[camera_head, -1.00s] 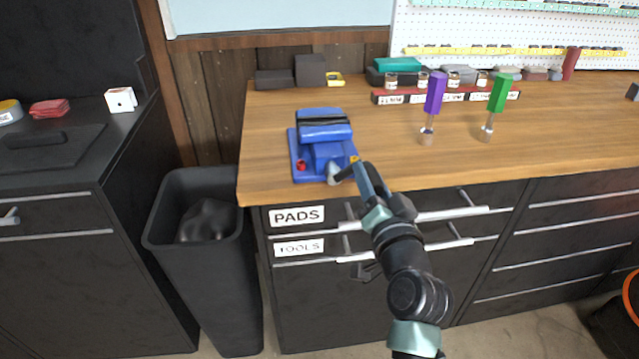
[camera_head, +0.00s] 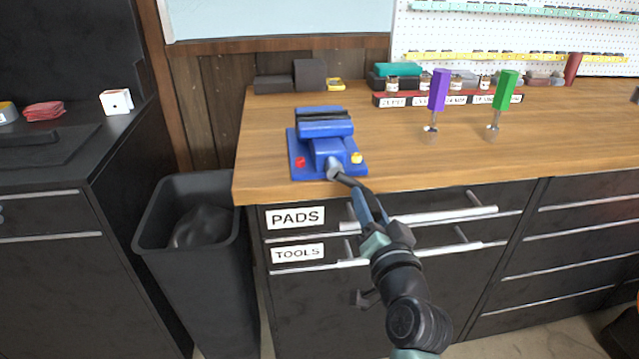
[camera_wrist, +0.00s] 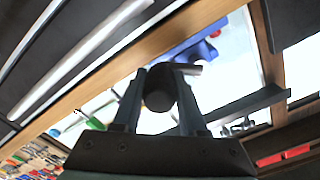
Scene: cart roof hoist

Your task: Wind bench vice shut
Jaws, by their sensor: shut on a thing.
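The blue bench vice (camera_head: 325,150) stands at the left front of the wooden bench, with a red knob (camera_head: 300,162) and a yellow knob (camera_head: 356,158) on its base. A grey handle hub (camera_head: 334,172) sticks out of its front towards me. My gripper (camera_head: 356,190) reaches up to the vice's front at the bench edge and is shut on the dark vice handle. In the wrist view, my gripper (camera_wrist: 160,85) has its two fingers on either side of the dark round handle end (camera_wrist: 160,88). The blue vice (camera_wrist: 197,48) shows partly behind it.
Purple (camera_head: 439,90) and green (camera_head: 505,92) handled tools stand upright on the bench (camera_head: 410,160). Drawers labelled PADS (camera_head: 295,217) and TOOLS (camera_head: 297,252) have protruding handles below the edge. A dark bin (camera_head: 190,225) stands at the left.

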